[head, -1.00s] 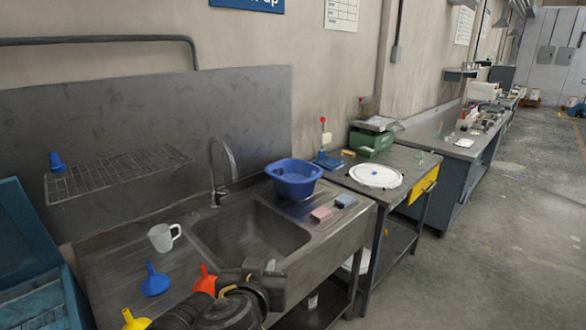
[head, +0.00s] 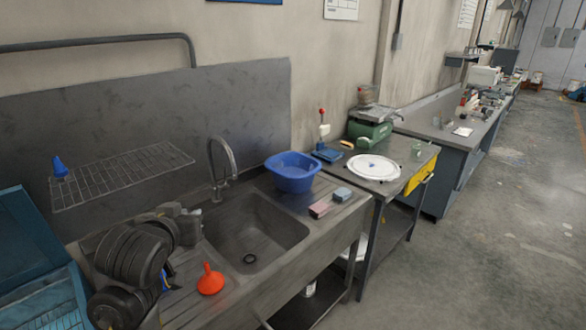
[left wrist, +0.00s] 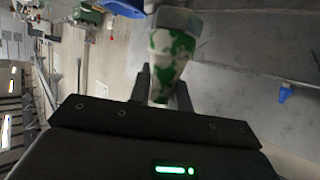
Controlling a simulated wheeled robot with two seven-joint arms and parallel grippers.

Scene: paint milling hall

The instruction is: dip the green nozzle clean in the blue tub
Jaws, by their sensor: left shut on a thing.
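My left gripper (head: 186,216) is over the left side of the sink counter, in front of the faucet. In the left wrist view its jaws (left wrist: 163,95) are shut on a pale, tapered piece with green patches, which I take for the green nozzle (left wrist: 172,58). In the head view I cannot make the nozzle out clearly. The blue tub (head: 292,180) stands on the counter right of the sink basin, to the right of the gripper and apart from it. The tub also shows at the top edge of the left wrist view (left wrist: 124,6). My right gripper is not in view.
The faucet (head: 220,170) rises behind the sink basin (head: 255,232). A pink sponge (head: 320,209) and a grey-blue block (head: 342,195) lie by the tub. A wire rack (head: 125,174) holds a blue funnel (head: 60,167).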

